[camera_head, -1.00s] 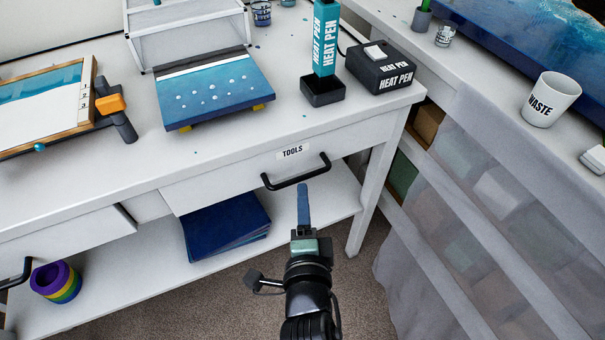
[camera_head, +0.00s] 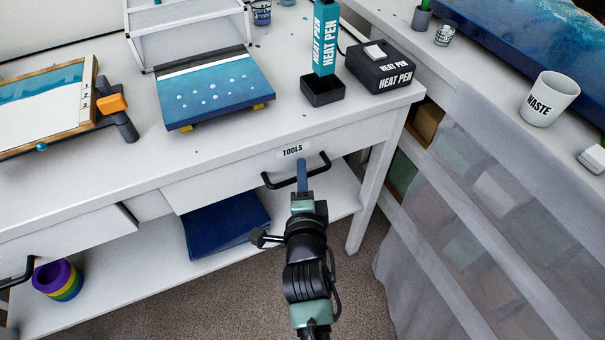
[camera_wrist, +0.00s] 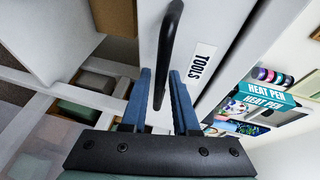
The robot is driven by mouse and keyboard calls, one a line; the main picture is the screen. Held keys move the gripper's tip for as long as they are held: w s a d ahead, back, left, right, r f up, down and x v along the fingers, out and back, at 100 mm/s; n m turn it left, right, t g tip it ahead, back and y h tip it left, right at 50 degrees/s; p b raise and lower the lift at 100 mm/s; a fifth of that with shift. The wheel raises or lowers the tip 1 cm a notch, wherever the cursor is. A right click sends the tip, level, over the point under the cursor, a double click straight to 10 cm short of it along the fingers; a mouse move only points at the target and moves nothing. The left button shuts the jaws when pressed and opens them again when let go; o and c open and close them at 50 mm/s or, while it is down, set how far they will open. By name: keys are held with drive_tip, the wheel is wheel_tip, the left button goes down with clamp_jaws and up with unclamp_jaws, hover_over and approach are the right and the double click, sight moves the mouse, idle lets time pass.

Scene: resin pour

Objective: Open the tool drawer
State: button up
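The tool drawer (camera_head: 225,180) is a white front labelled TOOLS under the bench top, and it looks shut. Its black bar handle (camera_head: 317,171) runs across the front below the label. My gripper (camera_head: 302,172) is at the middle of the handle, with its blue fingers pointing at the drawer. In the wrist view, the handle (camera_wrist: 168,45) passes between the two separated fingers of my gripper (camera_wrist: 160,80), with gaps visible beside it. The TOOLS label (camera_wrist: 201,63) is just right of the fingers there. Contact with the handle cannot be told from these views.
A heat pen stand (camera_head: 323,90) and heat pen box (camera_head: 380,68) stand on the bench above the drawer. A blue panel (camera_head: 215,92) lies left of them. A lower shelf (camera_head: 150,262) holds dark blue sheets (camera_head: 225,222). The side bench has a waste cup (camera_head: 549,99).

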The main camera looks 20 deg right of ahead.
clamp_jaws()
idle(1.1)
